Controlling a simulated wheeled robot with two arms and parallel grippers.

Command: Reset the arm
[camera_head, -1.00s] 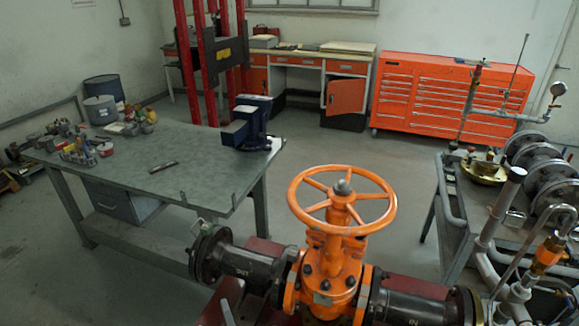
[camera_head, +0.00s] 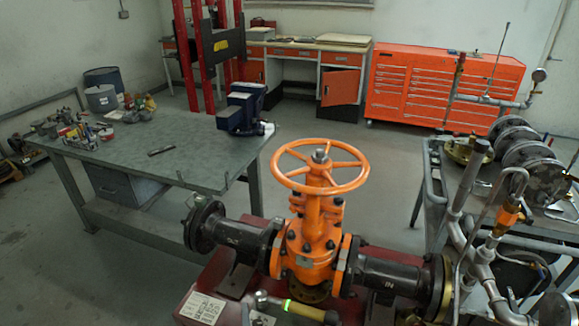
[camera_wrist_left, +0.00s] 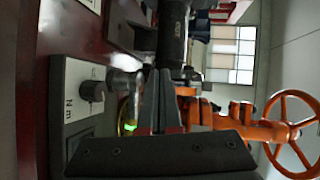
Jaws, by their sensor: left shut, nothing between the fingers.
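My left gripper (camera_wrist_left: 160,85) shows in the left wrist view, its dark fingers shut together with nothing between them. In that sideways view, a short silver tool end (camera_wrist_left: 124,84) with a green glowing ring is just left of the fingers. The head view shows a rod-like tool (camera_head: 268,299) with the same green band low in front of the valve. The orange gate valve (camera_head: 315,250) stands upright between black flanged pipes, its handwheel (camera_head: 320,166) on top. The handwheel also shows at the right of the wrist view (camera_wrist_left: 291,133). I cannot make out my left gripper in the head view; my right gripper is not seen.
A panel marked N m with a knob (camera_wrist_left: 91,90) is at the left of the wrist view. A steel workbench (camera_head: 190,165) stands left, a cart with pipes (camera_head: 430,180) right, and an orange tool cabinet (camera_head: 440,90) behind. Grey floor between them is clear.

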